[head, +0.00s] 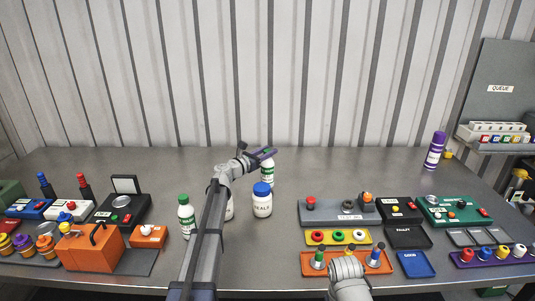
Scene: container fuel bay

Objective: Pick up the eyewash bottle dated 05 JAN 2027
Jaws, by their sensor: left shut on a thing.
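My left gripper (264,154) is shut on a white bottle with a green label (267,172), gripping it near its top. Its lower end is close behind the blue-lidded jar, and I cannot tell whether it touches the table. A similar white bottle with a green cap and green label (187,218) stands upright left of my left arm. Another white container (230,209) is mostly hidden behind that arm. The dates are too small to read. My right arm enters at the bottom right of centre; its gripper fingers do not show.
A white jar with a blue lid (262,203) stands in front of the held bottle. An orange toolbox (92,248) and small devices fill the left. Trays and button panels (338,212) fill the right. The table's back middle is clear.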

